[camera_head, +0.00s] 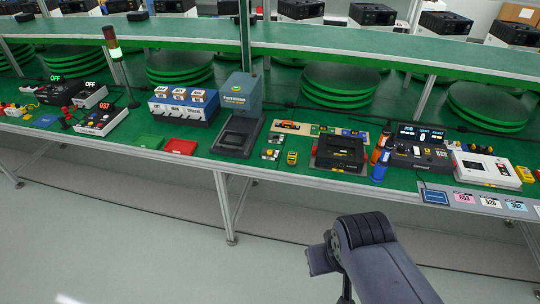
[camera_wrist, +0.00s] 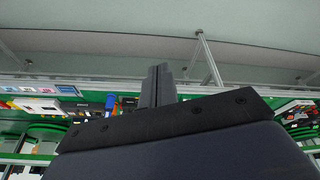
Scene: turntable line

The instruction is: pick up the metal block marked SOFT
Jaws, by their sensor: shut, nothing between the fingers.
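I cannot read the word SOFT on anything, so I cannot tell which item is the metal block. Several small blocks lie on the green bench right of the grey machine: a pale one (camera_head: 271,154), another behind it (camera_head: 275,139) and a yellow one (camera_head: 291,157). My gripper (camera_wrist: 158,70) shows in the wrist view with its two dark fingers together and nothing between them. It is away from the bench items, with floor and bench behind it. In the head view my arm is at the lower right, in front of the bench; the fingertips cannot be made out there.
The long green bench (camera_head: 120,152) holds a blue slotted box (camera_head: 184,106), a grey machine (camera_head: 238,110), red (camera_head: 180,146) and green pads (camera_head: 150,142), a black device (camera_head: 340,152), bottles (camera_head: 381,164) and a counter display (camera_head: 422,143). The floor in front is clear.

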